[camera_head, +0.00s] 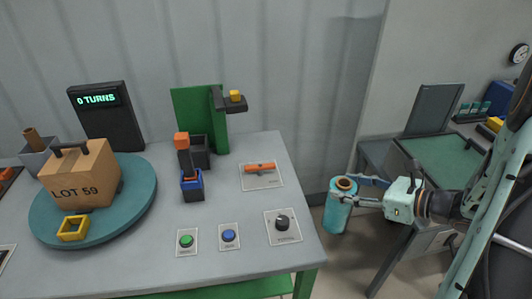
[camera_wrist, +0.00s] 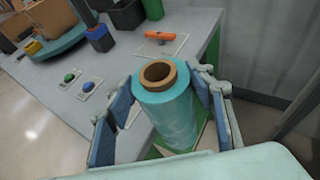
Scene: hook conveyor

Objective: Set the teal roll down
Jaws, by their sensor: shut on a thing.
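The teal roll (camera_head: 340,212) is a film roll with a brown core, held upright by my gripper (camera_head: 350,196) just off the right edge of the grey table (camera_head: 150,268). In the wrist view, the teal roll (camera_wrist: 172,117) stands between the two fingers of my gripper (camera_wrist: 165,110), with its open core facing the camera. The fingers are shut around its sides. The roll is in the gap between the grey table and the green-topped desk. Its lower end is partly hidden in the wrist view.
A teal turntable (camera_head: 135,205) carries a box marked LOT 59 (camera_head: 80,172) and a yellow square frame (camera_head: 73,228). Buttons, a black knob (camera_head: 282,222) and an orange handle (camera_head: 260,168) occupy the table's right part. A green-topped desk (camera_head: 445,158) stands at right.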

